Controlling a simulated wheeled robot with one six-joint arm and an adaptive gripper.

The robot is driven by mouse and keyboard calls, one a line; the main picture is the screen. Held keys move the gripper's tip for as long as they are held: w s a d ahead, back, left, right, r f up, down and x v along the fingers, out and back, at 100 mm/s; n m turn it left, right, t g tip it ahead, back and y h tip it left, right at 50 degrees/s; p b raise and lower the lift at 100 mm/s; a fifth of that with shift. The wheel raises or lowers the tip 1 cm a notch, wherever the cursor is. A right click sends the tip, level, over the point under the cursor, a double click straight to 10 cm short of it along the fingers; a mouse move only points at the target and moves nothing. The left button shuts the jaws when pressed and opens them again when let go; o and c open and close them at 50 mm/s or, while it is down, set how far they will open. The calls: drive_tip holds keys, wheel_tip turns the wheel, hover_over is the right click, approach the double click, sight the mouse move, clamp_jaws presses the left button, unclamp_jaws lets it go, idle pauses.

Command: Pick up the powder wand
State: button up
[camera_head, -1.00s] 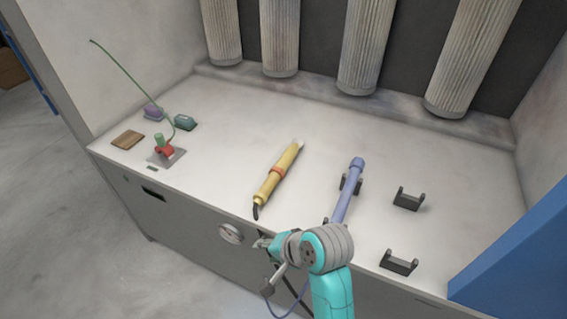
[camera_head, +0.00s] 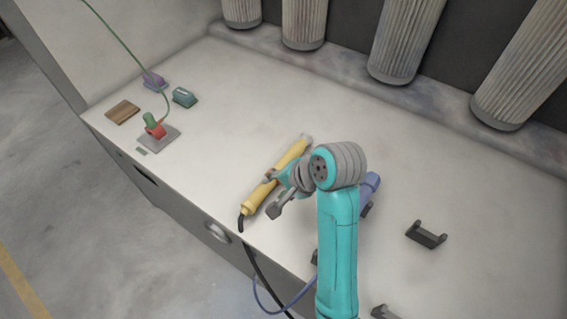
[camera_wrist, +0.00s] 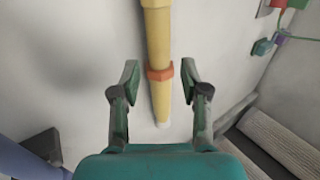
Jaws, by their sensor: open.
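The yellow wand (camera_head: 293,155), with an orange band and a black cord end, lies on the pale bench; I take it for the powder wand. It also shows in the wrist view (camera_wrist: 157,35), running between my fingers. My gripper (camera_wrist: 160,80) is open, with a finger on each side of the wand near the orange band (camera_wrist: 160,74) and visible gaps on both sides. In the head view my gripper (camera_head: 275,180) is over the middle of the wand, partly hiding it. I cannot tell the remaining height between fingers and bench.
A blue-violet wand (camera_head: 370,184) lies to the right, mostly hidden behind my arm. An empty black cradle (camera_head: 426,235) stands further right. Pleated filter cylinders (camera_head: 402,40) hang at the back. A red-and-green item (camera_head: 154,127), small blocks and a brown pad (camera_head: 122,112) are at left.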

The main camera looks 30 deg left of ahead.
sight(265, 190)
drive_tip(key=x, duration=0.4)
drive_tip(key=shift+a+f, duration=0.1)
drive_tip(key=shift+f, duration=0.15)
drive_tip(key=shift+w+x, duration=0.2)
drive_tip(key=shift+x, duration=1.15)
drive_tip(key=shift+w+x, duration=0.15)
drive_tip(key=shift+x, duration=1.25)
clamp_jaws()
